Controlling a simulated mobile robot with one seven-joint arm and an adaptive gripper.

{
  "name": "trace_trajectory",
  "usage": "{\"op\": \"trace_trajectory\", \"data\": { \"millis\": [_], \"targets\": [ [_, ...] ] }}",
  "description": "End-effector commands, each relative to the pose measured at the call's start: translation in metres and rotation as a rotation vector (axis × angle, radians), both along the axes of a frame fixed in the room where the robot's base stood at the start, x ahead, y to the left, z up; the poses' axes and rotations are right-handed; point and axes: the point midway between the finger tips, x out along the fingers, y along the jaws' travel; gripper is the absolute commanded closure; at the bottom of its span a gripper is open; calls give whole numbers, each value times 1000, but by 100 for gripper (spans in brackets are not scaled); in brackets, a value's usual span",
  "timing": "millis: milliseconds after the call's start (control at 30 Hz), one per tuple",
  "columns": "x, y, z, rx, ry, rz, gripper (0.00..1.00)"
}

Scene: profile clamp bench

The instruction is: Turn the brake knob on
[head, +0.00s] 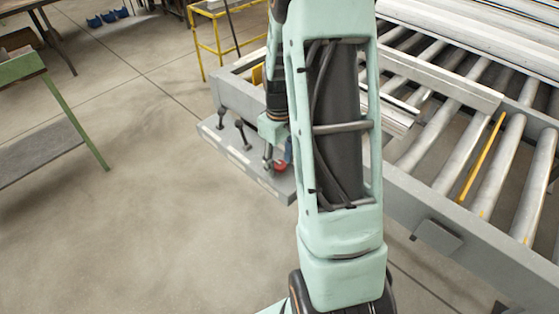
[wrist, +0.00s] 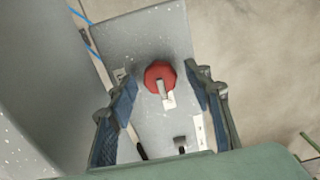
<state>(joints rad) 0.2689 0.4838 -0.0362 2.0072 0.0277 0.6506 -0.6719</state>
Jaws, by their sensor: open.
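The brake knob (wrist: 160,77) is red and round with a pale handle or pointer on its lower side. In the wrist view it stands on a grey panel, between and a little beyond my fingers. In the head view a red bit of the knob (head: 280,167) shows at the right end of the grey shelf. My gripper (wrist: 158,95) is open, with one blue-padded finger on each side of the knob and gaps between. In the head view my gripper (head: 275,158) is small and partly hidden by my arm.
The grey panel (head: 236,150) also carries dark levers (head: 243,132) left of the knob. A roller conveyor (head: 430,140) with stacked profiles (head: 480,40) fills the right. A yellow frame (head: 215,35) stands behind, a green bench (head: 50,125) at left. The floor between is clear.

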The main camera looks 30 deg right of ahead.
Motion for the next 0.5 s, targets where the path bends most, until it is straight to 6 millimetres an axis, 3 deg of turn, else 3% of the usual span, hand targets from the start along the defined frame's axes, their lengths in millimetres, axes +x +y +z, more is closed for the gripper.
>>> {"op": "trace_trajectory", "data": {
  "millis": [167,500],
  "targets": [
    [0,0,0,0,0,0,54],
    [0,0,0,0,0,0,90]
  ]
}}
